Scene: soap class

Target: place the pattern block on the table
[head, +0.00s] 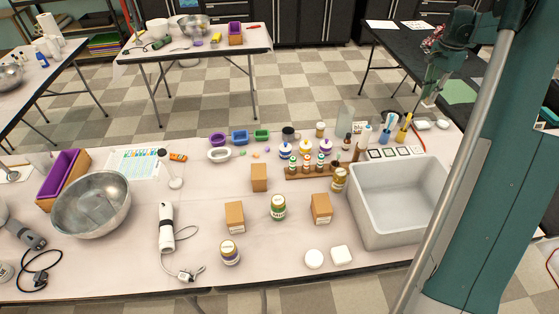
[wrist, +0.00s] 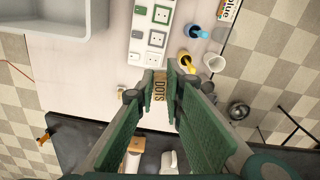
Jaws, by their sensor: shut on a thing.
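The pattern block (wrist: 160,88) is a small yellow-tan piece with dark lettering that seems to read "DOTS". It shows between the fingertips in the wrist view. My gripper (wrist: 161,77) has green fingers and is shut on it. In the head view my gripper (head: 429,98) is at the upper right, near the far right corner of the white table (head: 290,250). The block is too small to make out there. In the wrist view the white table (wrist: 110,62) lies below and ahead of the fingertips.
A row of square framed pieces (wrist: 153,32) lies just ahead of the block. Cups with yellow-tipped tools (wrist: 186,58) stand to its right. A grey basin (head: 400,205) takes up the table's right end. A black table (head: 400,50) stands behind. Bottles, boxes and bowls crowd the table's middle.

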